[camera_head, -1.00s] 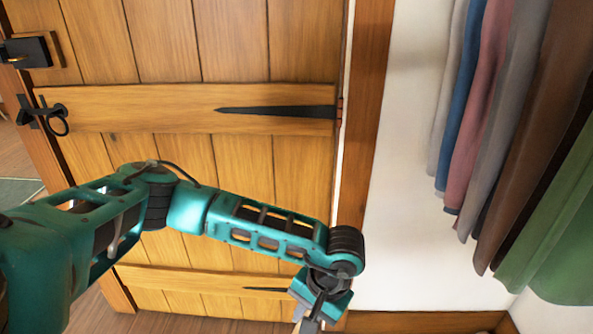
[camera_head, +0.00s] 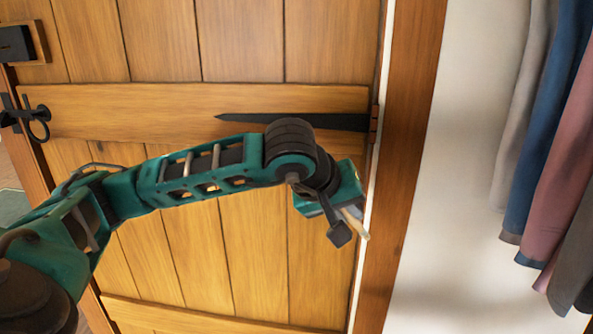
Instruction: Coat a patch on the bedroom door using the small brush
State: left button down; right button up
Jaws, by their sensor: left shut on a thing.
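The wooden bedroom door (camera_head: 240,255) fills the left and middle of the head view, with vertical planks and horizontal rails. My left arm reaches across it from the left. My left gripper (camera_head: 347,226) is in front of the door's lower right planks, near the hinge-side edge. It is shut on the small brush (camera_head: 355,222), of which only a pale, light wooden part shows between and beside the dark fingers. The rest of the brush is hidden. I cannot tell whether the brush touches the door. My right gripper is not in view.
A black ring handle (camera_head: 38,122) and a lock box (camera_head: 14,44) are at the left edge. Clothes (camera_head: 565,130) hang on the right beside the white wall (camera_head: 455,200).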

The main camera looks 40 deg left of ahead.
pick_arm(q)
jog(key=s+a+r+n+t+y+b, duration=0.1)
jog(key=s+a+r+n+t+b, duration=0.2)
jog(key=r, duration=0.4)
jog(key=s+a+r+n+t+y+b, duration=0.1)
jog(key=s+a+r+t+y+b, duration=0.2)
jog(key=r, duration=0.4)
jog(key=w+a+t+h, duration=0.1)
jog(key=w+a, duration=0.2)
jog(key=w, duration=0.2)
jog(key=shift+w+a+f, duration=0.15)
jog(key=shift+w, duration=0.05)
jog(key=shift+w+a, duration=0.5)
jog(key=shift+w, duration=0.35)
